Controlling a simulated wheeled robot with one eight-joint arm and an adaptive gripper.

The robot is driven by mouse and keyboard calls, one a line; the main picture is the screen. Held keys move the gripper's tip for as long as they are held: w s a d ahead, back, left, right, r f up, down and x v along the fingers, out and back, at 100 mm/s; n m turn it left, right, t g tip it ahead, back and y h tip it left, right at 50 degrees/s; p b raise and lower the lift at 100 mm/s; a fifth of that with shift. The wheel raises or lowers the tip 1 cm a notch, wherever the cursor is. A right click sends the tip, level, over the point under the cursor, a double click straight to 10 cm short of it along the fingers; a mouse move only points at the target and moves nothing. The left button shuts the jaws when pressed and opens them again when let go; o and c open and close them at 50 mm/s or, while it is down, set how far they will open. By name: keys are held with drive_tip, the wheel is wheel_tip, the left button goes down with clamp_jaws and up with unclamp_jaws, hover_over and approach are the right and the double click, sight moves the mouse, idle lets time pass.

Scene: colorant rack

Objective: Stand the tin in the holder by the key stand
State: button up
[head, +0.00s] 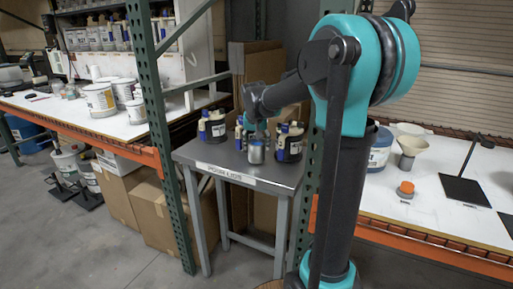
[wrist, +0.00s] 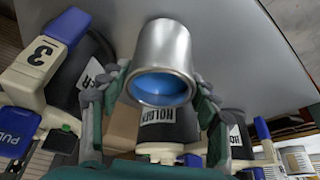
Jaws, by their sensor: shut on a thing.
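The silver tin (head: 257,152) is at the front middle of the small grey table (head: 222,160). It also shows in the wrist view (wrist: 163,48), with a blue inside facing the camera. My gripper (wrist: 158,100) is shut on it, one finger on each side. In the head view my gripper (head: 257,132) is above and behind the tin. Whether the tin touches the tabletop is unclear. Black holders with white labels (wrist: 170,132) stand close around it, with dispensers in or behind them. I cannot make out the key stand for sure.
Dispenser bottles stand left (head: 213,127) and right (head: 290,142) of the tin. A green rack post (head: 160,130) is at the table's left. On the right bench are a funnel (head: 410,145), an orange-topped jar (head: 405,188) and a black plate with a rod (head: 465,190).

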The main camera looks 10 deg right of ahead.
wheel_tip(320, 180, up, 19)
drive_tip(key=shift+f, duration=0.2)
idle(1.2)
drive_tip(key=shift+r, duration=0.1)
